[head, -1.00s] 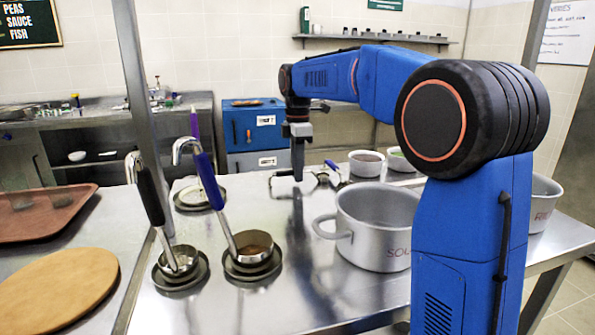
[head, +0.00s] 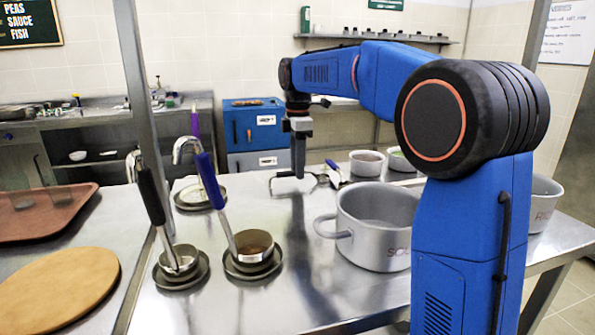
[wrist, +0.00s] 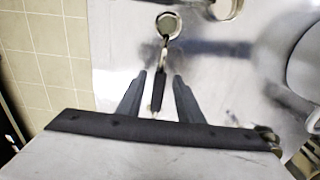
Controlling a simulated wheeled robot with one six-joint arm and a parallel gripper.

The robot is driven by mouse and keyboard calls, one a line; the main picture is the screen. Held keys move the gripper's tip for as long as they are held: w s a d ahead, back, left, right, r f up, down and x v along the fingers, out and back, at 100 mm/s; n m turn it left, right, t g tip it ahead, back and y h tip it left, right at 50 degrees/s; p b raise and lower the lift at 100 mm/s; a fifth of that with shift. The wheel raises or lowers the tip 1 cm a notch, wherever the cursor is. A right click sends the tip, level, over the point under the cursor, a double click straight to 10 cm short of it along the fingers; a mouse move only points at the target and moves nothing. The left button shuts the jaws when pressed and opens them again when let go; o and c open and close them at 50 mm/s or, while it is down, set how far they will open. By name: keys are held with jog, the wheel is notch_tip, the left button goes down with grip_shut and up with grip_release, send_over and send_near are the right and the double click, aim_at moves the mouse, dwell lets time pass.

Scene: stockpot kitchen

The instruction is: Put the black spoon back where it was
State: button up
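In the wrist view a spoon with a black handle (wrist: 158,92) and a round metal bowl lies below my gripper (wrist: 158,78). Its handle runs between the two fingers, with a clear gap on each side, so my gripper is open. In the head view my gripper (head: 298,176) points down over the back of the steel table, and a metal hook end shows beside its tips. Another black-handled ladle (head: 152,196) leans in a small dish at the left. I cannot tell the exact height of the fingers above the handle.
A blue-handled ladle (head: 211,184) stands in a dish at the front, and a purple-handled one (head: 195,124) behind it. A large grey pot (head: 375,215) stands right of centre. Small pots (head: 366,164) stand at the back right. The table between ladles and pot is clear.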

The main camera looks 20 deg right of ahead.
notch_tip(320, 180, up, 10)
jog(key=shift+r, duration=0.25)
dwell(0.4)
